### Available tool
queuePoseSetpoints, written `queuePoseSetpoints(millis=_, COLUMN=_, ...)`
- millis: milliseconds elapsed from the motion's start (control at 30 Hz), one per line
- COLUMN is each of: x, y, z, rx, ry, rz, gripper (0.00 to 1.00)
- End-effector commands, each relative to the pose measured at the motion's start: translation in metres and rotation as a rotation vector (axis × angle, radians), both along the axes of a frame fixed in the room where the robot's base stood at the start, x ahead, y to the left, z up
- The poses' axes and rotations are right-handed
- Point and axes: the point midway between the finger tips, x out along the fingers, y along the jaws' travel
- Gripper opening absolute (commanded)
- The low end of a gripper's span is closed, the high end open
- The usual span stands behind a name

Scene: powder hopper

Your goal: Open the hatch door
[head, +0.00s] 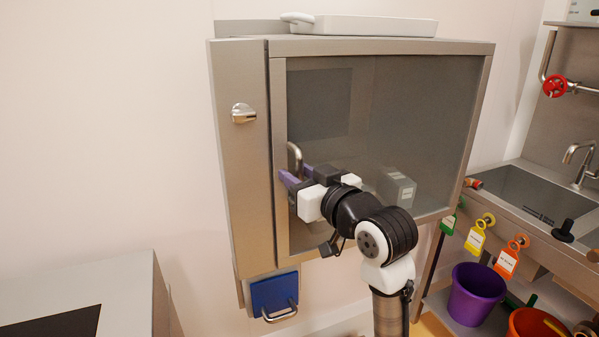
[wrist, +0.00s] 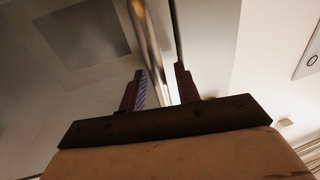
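The hatch door (head: 425,120) is a dark glass pane in a steel frame on the front of the wall cabinet, and it looks closed. Its upright steel bar handle (head: 294,155) is near the left edge of the door; its lower part is hidden by my gripper. My gripper (head: 293,177) has its purple fingers at the handle. In the wrist view the fingers (wrist: 160,74) stand apart, and the handle (wrist: 149,40) runs between them. A gap shows beside the bar, so I see no firm grip on it.
A knob (head: 243,113) is on the cabinet's left panel. A white tray (head: 365,26) lies on top. A blue panel with a handle (head: 273,292) hangs below. The sink counter (head: 530,190) with tags and buckets is at the right; a grey unit (head: 130,285) is lower left.

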Motion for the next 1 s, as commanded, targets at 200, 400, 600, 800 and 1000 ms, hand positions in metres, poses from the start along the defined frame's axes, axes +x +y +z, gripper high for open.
queuePoseSetpoints(millis=200, x=0.0003, y=0.0003, z=-0.0003, rx=0.000, ry=0.000, rz=0.000, gripper=0.32)
queuePoseSetpoints(millis=400, x=0.0002, y=0.0002, z=-0.0003, rx=0.000, ry=0.000, rz=0.000, gripper=0.07)
queuePoseSetpoints(millis=600, x=0.0001, y=0.0001, z=-0.0002, rx=0.000, ry=0.000, rz=0.000, gripper=0.00)
queuePoseSetpoints(millis=800, x=-0.0001, y=0.0001, z=-0.0003, rx=0.001, ry=0.001, rz=0.002, gripper=0.00)
queuePoseSetpoints(millis=1000, x=-0.0015, y=0.0006, z=-0.0007, rx=0.000, ry=0.001, rz=0.020, gripper=0.00)
